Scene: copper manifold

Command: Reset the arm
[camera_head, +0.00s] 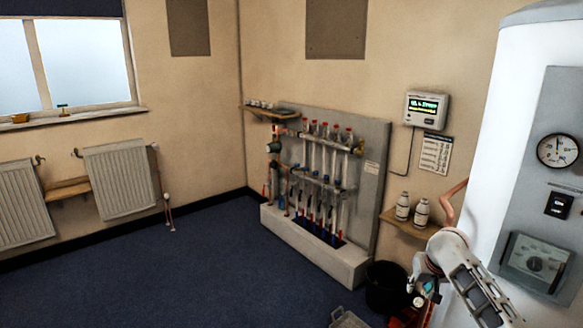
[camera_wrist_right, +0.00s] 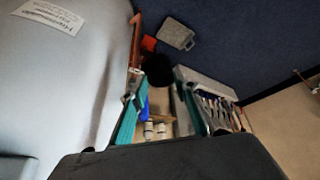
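My right arm shows at the lower right of the head view, beside the white cylinder (camera_head: 515,110). Its gripper (camera_head: 424,290) is in front of the wall, near the black bucket (camera_head: 386,287). In the right wrist view the gripper (camera_wrist_right: 160,98) has two teal-padded fingers spread apart, with nothing held between them. Two bottles on a shelf show beyond the gap. My left arm and gripper are in neither view.
The copper manifold (camera_head: 325,170) stands on the grey panel against the wall. Two white bottles (camera_head: 412,210) stand on a small wooden shelf. A grey tray (camera_head: 347,319) lies on the floor. The blue floor is clear at left.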

